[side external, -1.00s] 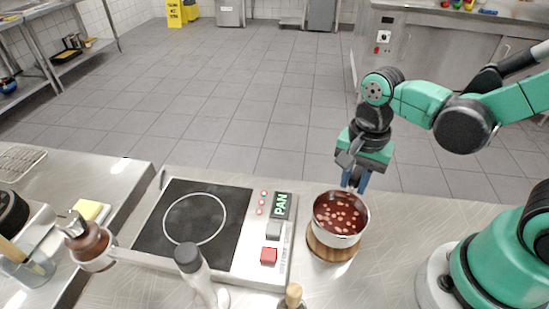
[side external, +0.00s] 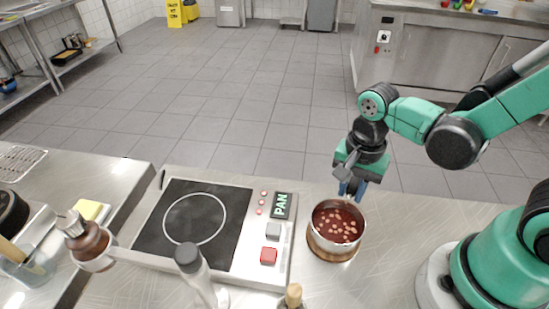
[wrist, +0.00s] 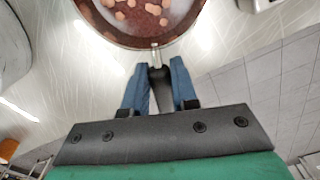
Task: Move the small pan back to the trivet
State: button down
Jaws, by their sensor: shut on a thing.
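The small pan (side external: 337,226) is a metal pan with red sauce and sliced pieces in it. In the side view it sits level on, or just over, the round wooden trivet (side external: 331,253); I cannot tell if they fully touch. The trivet's front edge shows below the pan, and the rest is hidden. My gripper (side external: 351,190) is behind the pan, shut on its handle, which my fingers mostly hide there. In the wrist view the pan (wrist: 138,42) is at the top, and its dark handle lies between my blue fingers (wrist: 160,88).
An induction hob (side external: 195,222) with a bare white ring stands left of the trivet, with its control panel and PAN label between. A pepper-mill-like bottle (side external: 195,270) and a wooden-topped item (side external: 293,297) stand at the front. The counter right of the trivet is clear.

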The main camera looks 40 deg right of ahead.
jog(key=shift+c, duration=0.6)
grip_release()
jog(key=shift+r, duration=3.5)
